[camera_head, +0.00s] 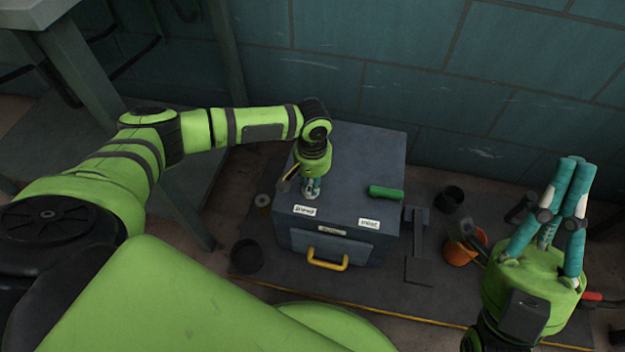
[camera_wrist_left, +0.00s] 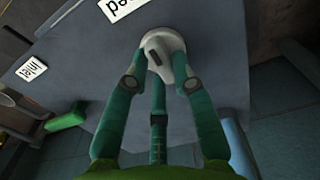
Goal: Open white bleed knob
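The white bleed knob (camera_wrist_left: 163,45) is a round white part with a dark slot, on top of the grey box near the label marked "Bleed" (camera_head: 305,211). My left gripper (camera_head: 311,190) points down over it. In the left wrist view, two teal fingers (camera_wrist_left: 160,76) sit close on either side of the knob and appear to touch it; a third finger lies below it. The knob is mostly hidden by the gripper in the head view. My right gripper (camera_head: 575,165) points up at the right, empty, with its fingertips close together.
The grey box (camera_head: 365,150) carries a green handle (camera_head: 385,192), an "Inlet" label (camera_head: 369,223) and a yellow front handle (camera_head: 328,262). An orange container (camera_head: 462,252), a black cup (camera_head: 452,196) and a dark round container (camera_head: 247,255) stand around it. A teal wall (camera_head: 400,60) rises behind.

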